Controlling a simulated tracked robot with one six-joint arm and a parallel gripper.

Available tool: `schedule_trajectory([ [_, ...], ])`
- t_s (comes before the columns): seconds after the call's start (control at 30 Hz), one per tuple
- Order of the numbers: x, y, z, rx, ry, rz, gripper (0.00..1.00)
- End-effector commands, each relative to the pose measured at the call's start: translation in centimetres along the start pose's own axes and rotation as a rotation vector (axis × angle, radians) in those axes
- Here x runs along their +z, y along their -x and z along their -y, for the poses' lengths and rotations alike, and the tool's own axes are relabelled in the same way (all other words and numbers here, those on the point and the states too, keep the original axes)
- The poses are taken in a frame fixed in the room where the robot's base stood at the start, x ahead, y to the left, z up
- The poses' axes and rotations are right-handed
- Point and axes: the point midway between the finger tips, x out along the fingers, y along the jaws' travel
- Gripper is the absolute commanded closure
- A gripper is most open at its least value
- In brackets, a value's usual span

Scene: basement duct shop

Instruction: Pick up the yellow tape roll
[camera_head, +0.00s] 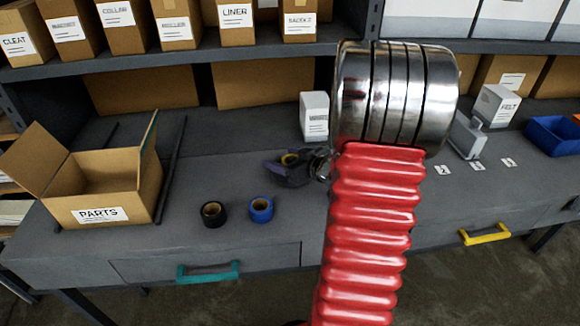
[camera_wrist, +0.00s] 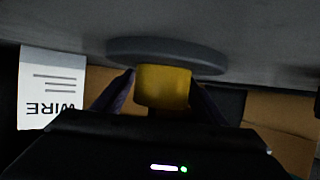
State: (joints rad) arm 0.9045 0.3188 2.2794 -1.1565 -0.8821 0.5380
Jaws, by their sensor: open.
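The yellow tape roll (camera_head: 290,158) is on the grey bench, mostly hidden by my gripper (camera_head: 291,174) in the head view. In the wrist view the yellow tape roll (camera_wrist: 163,86) sits between the two dark purple fingers of my gripper (camera_wrist: 161,79). The fingers are open, one on each side of the roll. Whether either finger touches it, I cannot tell. A dark grey oval shows right above the roll in the wrist view; I cannot tell what it is.
A black roll (camera_head: 213,213) and a blue roll (camera_head: 261,209) lie nearer the bench's front edge. An open PARTS box (camera_head: 95,192) stands left. A white box (camera_head: 314,117), reading WIRE upside down in the wrist view (camera_wrist: 50,90), stands behind. My red arm hides the bench's middle.

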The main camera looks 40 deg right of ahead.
Motion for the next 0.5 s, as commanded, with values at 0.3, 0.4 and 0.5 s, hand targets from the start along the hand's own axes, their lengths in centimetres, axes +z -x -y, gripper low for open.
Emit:
schedule_trajectory([
  [0.3,0.0,0.05,-0.03,0.001,0.0,0.0,0.35],
  [0.4,0.0,0.06,-0.03,0.001,0.0,0.0,0.35],
  [0.5,0.0,0.06,-0.04,0.001,0.0,0.0,0.41],
])
